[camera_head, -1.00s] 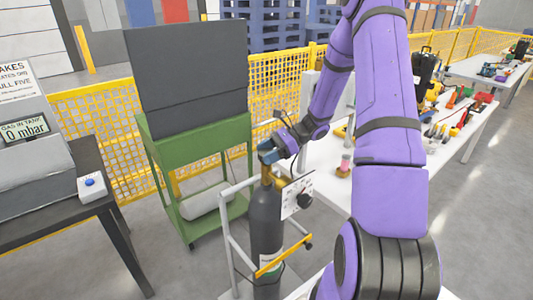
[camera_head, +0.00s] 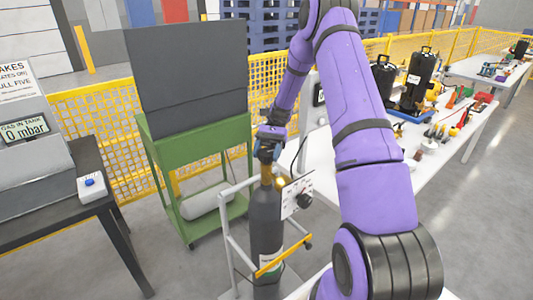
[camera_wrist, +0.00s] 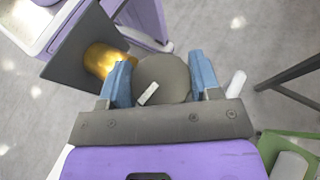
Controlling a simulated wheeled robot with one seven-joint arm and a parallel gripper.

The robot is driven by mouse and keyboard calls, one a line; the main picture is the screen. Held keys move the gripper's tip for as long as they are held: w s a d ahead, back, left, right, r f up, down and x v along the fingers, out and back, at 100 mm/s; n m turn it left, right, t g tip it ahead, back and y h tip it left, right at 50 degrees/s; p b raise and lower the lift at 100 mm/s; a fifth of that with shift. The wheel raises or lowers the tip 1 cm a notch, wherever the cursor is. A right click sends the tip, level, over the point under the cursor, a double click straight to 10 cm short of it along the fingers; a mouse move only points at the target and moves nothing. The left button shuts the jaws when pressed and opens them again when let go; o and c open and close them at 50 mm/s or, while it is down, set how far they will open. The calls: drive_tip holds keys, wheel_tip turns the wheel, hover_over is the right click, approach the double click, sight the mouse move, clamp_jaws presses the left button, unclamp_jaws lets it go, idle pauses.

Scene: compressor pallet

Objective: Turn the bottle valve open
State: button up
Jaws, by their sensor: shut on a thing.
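The dark grey gas bottle (camera_head: 266,222) stands upright in a trolley frame, with a brass valve (camera_head: 266,174) on its neck. My gripper (camera_head: 267,152) is at the bottle's top, coming down from above. In the wrist view, the blue fingers of my gripper (camera_wrist: 162,80) are on either side of a round grey valve knob (camera_wrist: 165,72), which carries a white mark. The fingers are shut on this knob. A brass fitting (camera_wrist: 104,60) sticks out beside it. The knob is mostly hidden by the fingers in the head view.
A panel with a dial (camera_head: 297,196) stands just right of the bottle. The trolley frame (camera_head: 226,235) surrounds it. A display (camera_head: 24,128) at left reads 0 mbar. A green cart (camera_head: 200,150) stands behind; a white table (camera_head: 435,155) with tools is at right.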

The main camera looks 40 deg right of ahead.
drive_tip(key=n+g+h, duration=0.3)
drive_tip(key=n+h, duration=0.1)
drive_tip(key=shift+w+n, duration=0.1)
drive_tip(key=shift+n, duration=0.2)
drive_tip(key=shift+n+g+h, duration=1)
drive_tip(key=shift+n+h, duration=0.6)
drive_tip(key=shift+h, duration=0.2)
drive_tip(key=shift+n+h, duration=0.3)
drive_tip(key=o, duration=0.9)
drive_tip(key=v, duration=0.7)
drive_tip(key=shift+w, duration=0.2)
